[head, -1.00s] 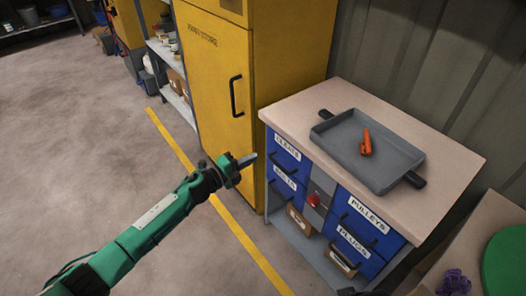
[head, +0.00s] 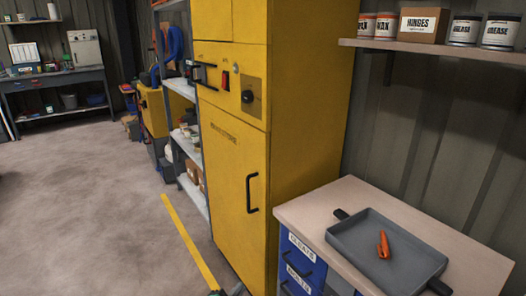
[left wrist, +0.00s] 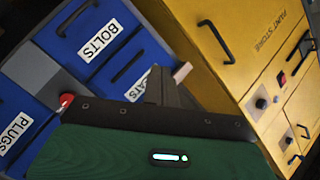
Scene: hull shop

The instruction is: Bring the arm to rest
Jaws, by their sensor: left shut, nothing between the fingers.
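My left gripper (left wrist: 168,88) is shut and empty in the left wrist view, its dark fingers together beyond the green gripper body. The fingers point toward the blue drawers (left wrist: 88,38) and the yellow paint store cabinet (left wrist: 222,30). In the head view only a small tip of my left gripper (head: 218,293) shows at the bottom edge, in front of the yellow cabinet (head: 232,190). The rest of the left arm is below the picture. My right gripper is in neither view.
A grey tray (head: 345,242) holding an orange tool (head: 383,245) sits on the pale worktop (head: 325,200). A wall shelf (head: 420,46) above carries cans and a box. Open floor (head: 95,210) lies left of the yellow line (head: 190,240).

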